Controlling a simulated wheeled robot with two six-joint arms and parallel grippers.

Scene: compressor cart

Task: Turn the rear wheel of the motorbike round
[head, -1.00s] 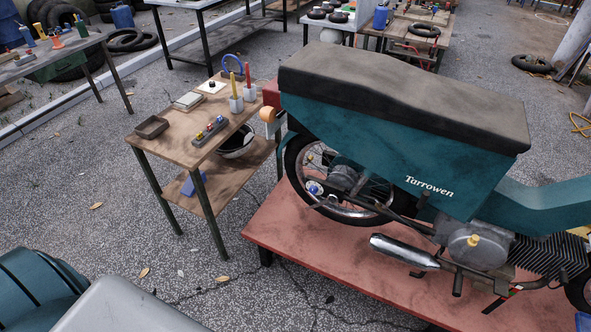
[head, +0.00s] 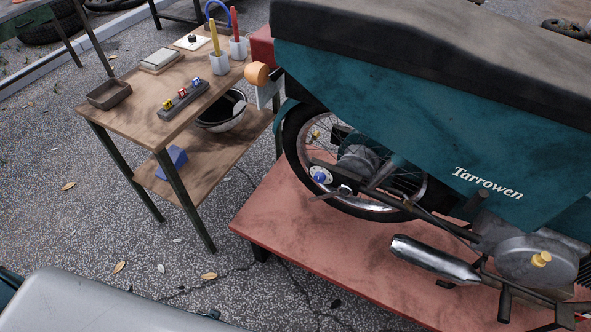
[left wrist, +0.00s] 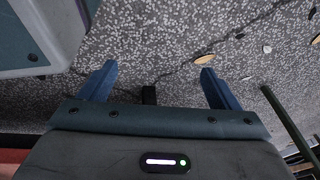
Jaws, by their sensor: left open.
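The teal motorbike (head: 400,110) with a dark seat stands on a low red platform (head: 300,255) at the right of the head view. Its rear wheel (head: 298,165) has a black tyre, a spoked rim and a hub with a blue part. The bodywork hides the wheel's top. My left gripper (left wrist: 155,82) shows only in the left wrist view, its two blue fingers apart with nothing between them. It is over speckled ground, away from the wheel. My right gripper is not in view.
A wooden two-shelf table (head: 130,115) stands left of the wheel, holding a tray, a switch block and two cups with coloured sticks. A bowl (head: 222,118) and a blue block (head: 172,163) lie on its lower shelf.

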